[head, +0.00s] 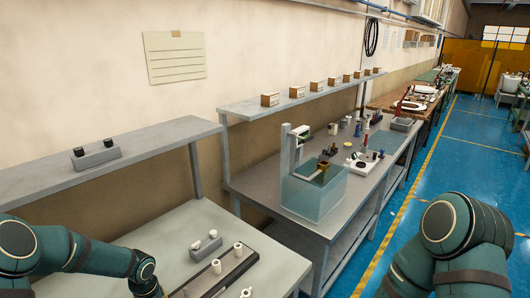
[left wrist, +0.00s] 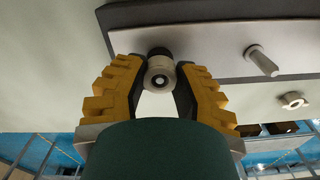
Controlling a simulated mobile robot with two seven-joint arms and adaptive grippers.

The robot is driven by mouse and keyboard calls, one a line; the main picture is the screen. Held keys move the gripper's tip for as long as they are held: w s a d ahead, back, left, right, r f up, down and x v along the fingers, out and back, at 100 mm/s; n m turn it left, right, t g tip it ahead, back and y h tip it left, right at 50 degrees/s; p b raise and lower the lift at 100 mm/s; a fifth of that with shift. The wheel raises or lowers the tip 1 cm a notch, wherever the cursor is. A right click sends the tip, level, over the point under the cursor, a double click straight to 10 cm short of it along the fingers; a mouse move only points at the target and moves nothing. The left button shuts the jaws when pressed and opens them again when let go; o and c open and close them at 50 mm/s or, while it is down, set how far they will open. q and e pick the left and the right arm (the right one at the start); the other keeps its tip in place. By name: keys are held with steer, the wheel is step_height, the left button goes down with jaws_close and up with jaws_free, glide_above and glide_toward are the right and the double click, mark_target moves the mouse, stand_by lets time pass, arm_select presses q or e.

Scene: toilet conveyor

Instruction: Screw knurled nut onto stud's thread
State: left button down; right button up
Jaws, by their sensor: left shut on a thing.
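In the left wrist view my left gripper (left wrist: 160,70) has its yellow-and-black fingers shut on a round grey metal piece, which looks like the knurled nut (left wrist: 158,80). A pale round end shows in the nut's centre; I cannot tell whether this is the stud's tip. A dark round part (left wrist: 158,52) lies right behind the nut, at the dark fixture's edge. Any thread there is hidden. In the head view the left arm reaches down past the bottom edge, so its gripper is out of sight. The right arm shows at the right without its gripper.
The dark fixture (left wrist: 225,30) bears a pale pin (left wrist: 262,60); a small ring (left wrist: 293,101) lies beside it. In the head view a grey block with pegs (head: 205,245) stands on the bench (head: 150,243). A clear tank (head: 314,197) stands on the neighbouring bench.

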arm_select(q)
steer(key=shift+m+p, duration=0.4)
steer(key=shift+m, duration=0.1)
steer(key=shift+m+p, duration=0.75)
steer(key=shift+m, duration=1.35)
steer(key=shift+m, duration=0.7)
steer(key=m, duration=0.3)
steer(key=shift+m, duration=0.3)
steer(key=c, duration=1.1)
jaws_free()
